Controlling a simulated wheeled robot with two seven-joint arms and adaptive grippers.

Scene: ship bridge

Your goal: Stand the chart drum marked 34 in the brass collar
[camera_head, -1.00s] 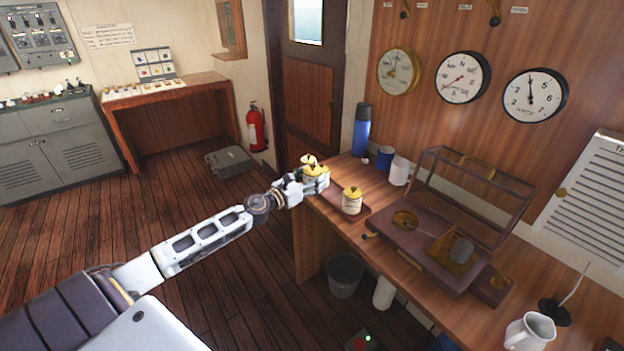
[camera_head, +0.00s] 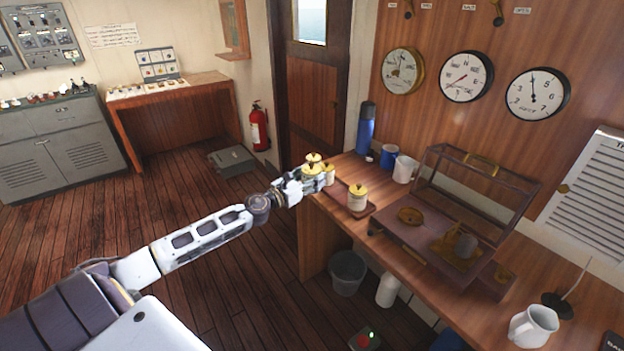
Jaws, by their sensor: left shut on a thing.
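My left gripper (camera_head: 318,178) is at the near left corner of the wooden counter, shut on a cream drum with a yellow top (camera_head: 313,160). The fingers hide most of this drum. A second drum (camera_head: 329,174) shows partly just right of the fingers. Another cream drum with a yellow top (camera_head: 357,199) stands upright on a small wooden tray (camera_head: 367,212). Their markings are too small to read, so I cannot tell which is 34. My right gripper is not in view.
A blue flask (camera_head: 366,128), blue cup (camera_head: 388,156) and white mug (camera_head: 404,169) stand behind. A white jug (camera_head: 533,327) is at right.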

